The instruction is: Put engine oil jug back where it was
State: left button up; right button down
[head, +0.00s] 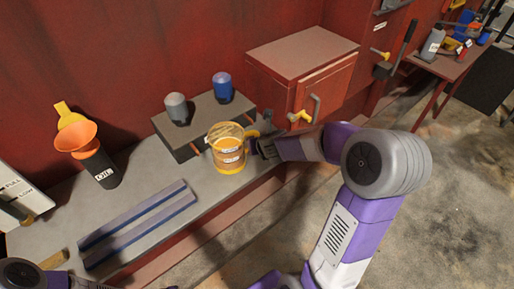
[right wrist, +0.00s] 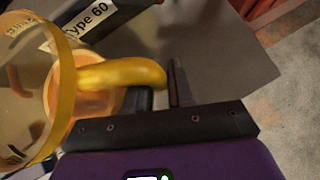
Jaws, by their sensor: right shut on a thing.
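The engine oil jug (head: 229,159) is a see-through amber jug with a yellow rim, a yellow base and a white label. It stands upright at the front right of the bench, in front of a grey block. My right gripper (head: 265,147) is at its right side, shut on the yellow handle. In the right wrist view the jug's handle (right wrist: 120,77) runs to the dark fingers (right wrist: 162,88). I cannot tell whether the jug's base touches the bench. Only part of my left arm shows at the bottom left; its gripper is not in view.
The grey block (head: 190,143) carries a grey container (head: 177,108) and a blue container (head: 222,86). An orange funnel (head: 76,138) sits on a black bottle (head: 101,168) at left. Blue-edged strips (head: 140,222) lie on the bench. A red cabinet (head: 300,80) stands behind right.

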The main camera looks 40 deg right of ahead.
dwell(0.3)
jog(key=c, duration=1.4)
grip_release()
jog(key=shift+f, duration=0.2)
jog(key=o, duration=0.4)
jog(key=shift+r, duration=0.15)
jog(key=p+v, duration=0.6)
jog(key=v, duration=0.6)
